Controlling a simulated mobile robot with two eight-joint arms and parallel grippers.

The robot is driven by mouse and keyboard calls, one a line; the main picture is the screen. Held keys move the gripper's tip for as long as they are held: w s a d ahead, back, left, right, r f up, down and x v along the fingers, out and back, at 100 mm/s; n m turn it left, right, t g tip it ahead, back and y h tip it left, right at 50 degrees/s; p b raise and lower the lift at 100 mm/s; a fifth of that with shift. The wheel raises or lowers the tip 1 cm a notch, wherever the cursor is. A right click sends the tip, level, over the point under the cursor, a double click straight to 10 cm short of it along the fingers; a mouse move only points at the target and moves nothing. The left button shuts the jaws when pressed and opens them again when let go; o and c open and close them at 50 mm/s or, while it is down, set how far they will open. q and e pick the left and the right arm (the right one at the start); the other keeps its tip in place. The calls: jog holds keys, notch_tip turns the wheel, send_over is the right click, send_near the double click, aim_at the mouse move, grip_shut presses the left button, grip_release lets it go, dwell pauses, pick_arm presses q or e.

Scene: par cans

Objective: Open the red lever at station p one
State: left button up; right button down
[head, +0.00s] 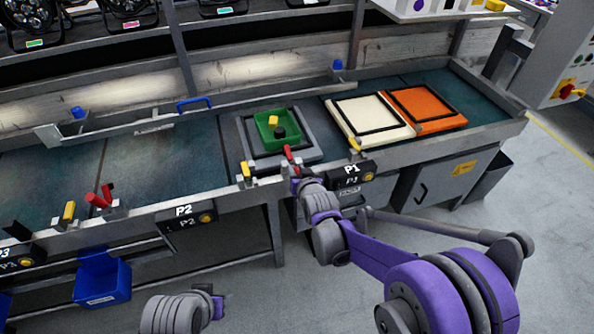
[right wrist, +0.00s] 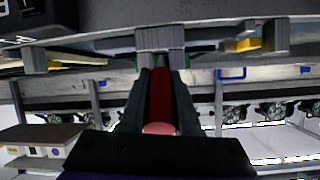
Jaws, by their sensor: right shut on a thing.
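The red lever (head: 287,152) at station P1 stands on the bench's front rail, just left of the P1 sign (head: 351,169). My right gripper (head: 293,176) is at the rail at this lever. In the right wrist view the red lever (right wrist: 160,95) lies between the two dark fingers of my right gripper (right wrist: 158,100), which is shut on it. The lever's round pink-red end shows near the gripper's palm. In the head view the gripper partly hides the lever's lower part.
Behind the lever, a green tray (head: 262,140) with a yellow and a black piece sits on a grey plate (head: 303,147). Yellow levers (head: 246,170) stand along the rail. Another red lever (head: 97,200) is left of the P2 sign (head: 184,212). Cream (head: 345,125) and orange (head: 434,122) panels lie right.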

jog(key=g+p, duration=0.1)
jog(key=w+r+g+h+p, duration=0.1)
jog(key=shift+a+r+g+p, duration=0.2)
jog(key=shift+r+g+p, duration=0.1)
jog(key=shift+p, duration=0.05)
jog(key=g, duration=0.1)
jog(key=w+g+p, duration=0.1)
jog(key=shift+w+a+r+g+h+p, duration=0.2)
jog(key=shift+r+g+h+p, duration=0.1)
jog(key=shift+g+p, duration=0.1)
jog(key=shift+w+a+g+h+p, duration=0.1)
jog(key=shift+w+g+h+p, duration=0.25)
jog(key=shift+g, duration=0.45)
jog(key=c, duration=0.6)
grip_release()
